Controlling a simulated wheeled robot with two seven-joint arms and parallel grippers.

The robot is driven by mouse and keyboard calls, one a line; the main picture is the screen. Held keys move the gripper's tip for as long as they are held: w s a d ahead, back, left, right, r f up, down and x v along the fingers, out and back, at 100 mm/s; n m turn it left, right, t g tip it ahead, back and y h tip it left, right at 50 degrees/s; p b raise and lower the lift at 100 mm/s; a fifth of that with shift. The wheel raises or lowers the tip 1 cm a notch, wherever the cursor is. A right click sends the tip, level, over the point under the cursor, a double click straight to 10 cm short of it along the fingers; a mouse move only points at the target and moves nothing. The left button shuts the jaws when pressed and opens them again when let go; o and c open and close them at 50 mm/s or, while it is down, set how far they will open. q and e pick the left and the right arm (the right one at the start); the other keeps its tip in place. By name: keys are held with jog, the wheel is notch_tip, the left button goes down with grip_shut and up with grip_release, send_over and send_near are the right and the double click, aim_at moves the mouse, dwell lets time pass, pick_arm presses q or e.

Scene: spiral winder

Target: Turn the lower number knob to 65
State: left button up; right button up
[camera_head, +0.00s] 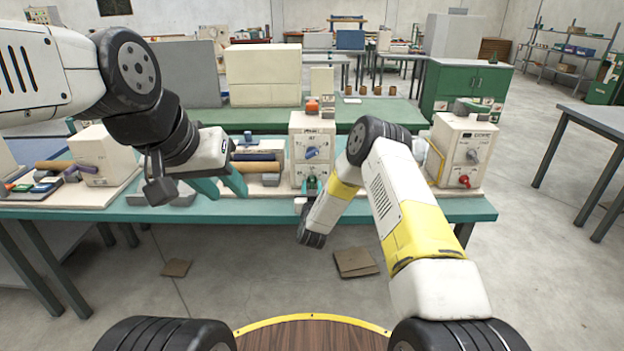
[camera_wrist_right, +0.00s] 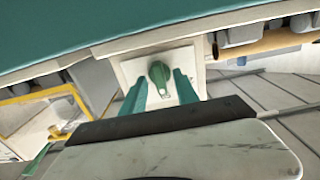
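A cream winder box (camera_head: 298,134) stands on the teal table, with a blue upper knob (camera_head: 312,152) on its front. The green lower knob (camera_wrist_right: 160,74) shows in the right wrist view on a pale panel; in the head view it is hard to tell apart from my fingertips. My right gripper (camera_wrist_right: 160,86) is open, with one teal finger on each side of the green knob and gaps visible between them. Whether the fingertips touch the panel cannot be told. My left gripper (camera_head: 221,187) is open and empty, left of the box, above the table's front edge. Number markings are unreadable.
A second cream box (camera_head: 462,148) with a grey and a red knob stands to the right, beyond my right arm. Rolls (camera_head: 256,163) lie left of the winder. The teal table's front edge (camera_head: 400,212) runs below. Brown pieces (camera_head: 355,263) lie on the floor.

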jog(key=shift+w, duration=0.5)
grip_shut()
jog(key=shift+m, duration=0.4)
jog(key=m, duration=0.5)
jog(key=shift+m, duration=0.4)
jog(key=m, duration=0.5)
jog(key=shift+m, duration=0.3)
